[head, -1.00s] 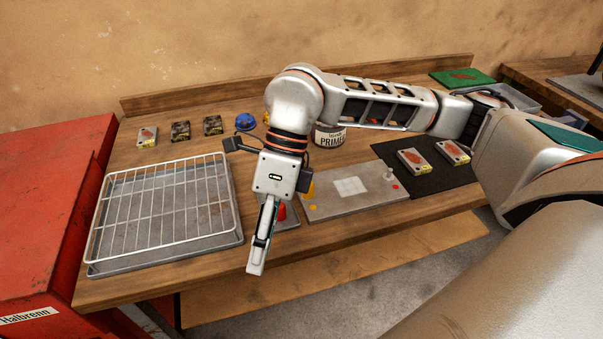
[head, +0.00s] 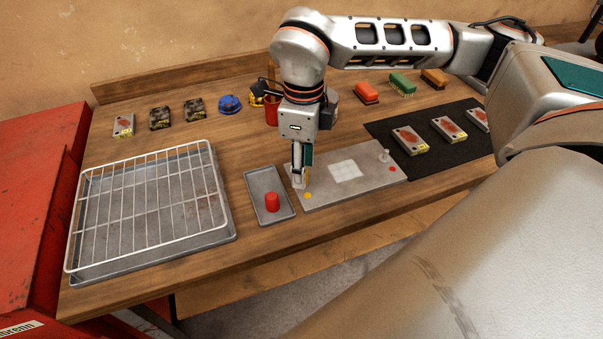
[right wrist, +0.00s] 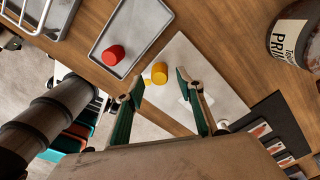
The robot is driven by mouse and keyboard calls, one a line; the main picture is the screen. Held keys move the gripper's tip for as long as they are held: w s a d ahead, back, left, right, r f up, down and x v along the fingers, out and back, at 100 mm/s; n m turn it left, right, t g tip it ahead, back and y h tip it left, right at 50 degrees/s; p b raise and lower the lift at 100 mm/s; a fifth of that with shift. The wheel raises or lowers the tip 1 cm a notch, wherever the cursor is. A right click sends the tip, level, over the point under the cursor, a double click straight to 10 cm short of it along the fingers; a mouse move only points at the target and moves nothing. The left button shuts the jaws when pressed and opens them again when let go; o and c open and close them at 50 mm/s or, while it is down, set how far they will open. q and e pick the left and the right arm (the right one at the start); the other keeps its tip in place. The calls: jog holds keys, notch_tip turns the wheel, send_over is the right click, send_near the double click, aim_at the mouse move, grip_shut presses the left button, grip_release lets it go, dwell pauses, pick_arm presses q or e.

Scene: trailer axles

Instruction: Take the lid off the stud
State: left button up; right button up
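A grey plate (head: 350,176) lies on the bench, with a bare stud (head: 384,156) by a red dot at its right end. At its left end is a yellow lid (right wrist: 159,73), clear in the right wrist view but mostly hidden by my gripper in the head view. A red lid (head: 272,201) stands in a small grey tray (head: 262,182). My right gripper (head: 299,184) points down at the plate's left end. In the wrist view its fingers (right wrist: 160,78) are open, one on each side of the yellow lid; contact is not visible. My left gripper is out of view.
A wire rack (head: 150,205) on a tray fills the bench's left. Behind the plate are a primer can (right wrist: 292,42), a red cup (head: 271,111) and coloured brushes (head: 402,84). A black mat (head: 405,163) with several boxes lies right of the plate.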

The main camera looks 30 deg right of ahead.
notch_tip(320, 180, down, 2)
jog(key=shift+f, duration=0.1)
jog(key=c, duration=0.8)
